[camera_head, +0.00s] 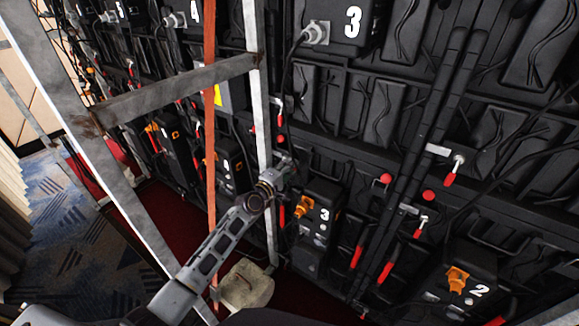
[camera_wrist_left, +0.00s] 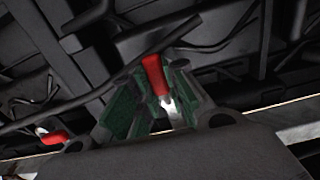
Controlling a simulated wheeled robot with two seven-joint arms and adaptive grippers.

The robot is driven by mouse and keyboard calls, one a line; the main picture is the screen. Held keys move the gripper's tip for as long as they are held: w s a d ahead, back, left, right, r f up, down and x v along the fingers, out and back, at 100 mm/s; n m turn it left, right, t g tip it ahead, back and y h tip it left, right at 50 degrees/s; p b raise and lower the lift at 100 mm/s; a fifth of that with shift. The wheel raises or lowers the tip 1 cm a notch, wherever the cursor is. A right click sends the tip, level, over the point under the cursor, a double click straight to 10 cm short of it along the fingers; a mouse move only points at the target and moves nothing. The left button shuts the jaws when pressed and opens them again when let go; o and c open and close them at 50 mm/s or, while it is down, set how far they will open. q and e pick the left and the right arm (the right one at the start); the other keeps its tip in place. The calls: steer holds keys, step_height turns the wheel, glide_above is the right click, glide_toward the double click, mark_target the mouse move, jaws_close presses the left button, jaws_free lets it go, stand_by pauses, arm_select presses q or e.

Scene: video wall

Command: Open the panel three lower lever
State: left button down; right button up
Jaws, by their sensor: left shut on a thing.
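Panel three carries a black box with a white "3" and an orange connector (camera_head: 318,212) in the head view. My left gripper (camera_head: 284,168) is against the panel, just above and left of that box. In the left wrist view the green-padded fingers of my left gripper (camera_wrist_left: 163,98) are shut around a red-handled lever (camera_wrist_left: 153,70) with a bright metal end. In the head view the gripper mostly hides this lever. Another red-handled lever (camera_head: 280,117) is above the gripper. A second lever (camera_wrist_left: 50,136) also shows at the left of the wrist view. My right gripper is out of view.
A grey metal frame (camera_head: 178,87) and an orange strap (camera_head: 210,150) stand close to my left arm. A pale sandbag-like block (camera_head: 246,285) lies below at the frame's foot. Black cables hang across the panels. Blue patterned floor (camera_head: 75,240) is clear at the left.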

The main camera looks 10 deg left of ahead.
arm_select(q)
steer(key=shift+n, duration=0.3)
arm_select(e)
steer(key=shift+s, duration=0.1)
arm_select(q)
steer(key=c, duration=1.4)
jaws_free()
steer(key=shift+v, duration=6.05)
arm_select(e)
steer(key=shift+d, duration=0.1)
arm_select(q)
steer(key=shift+r, duration=0.1)
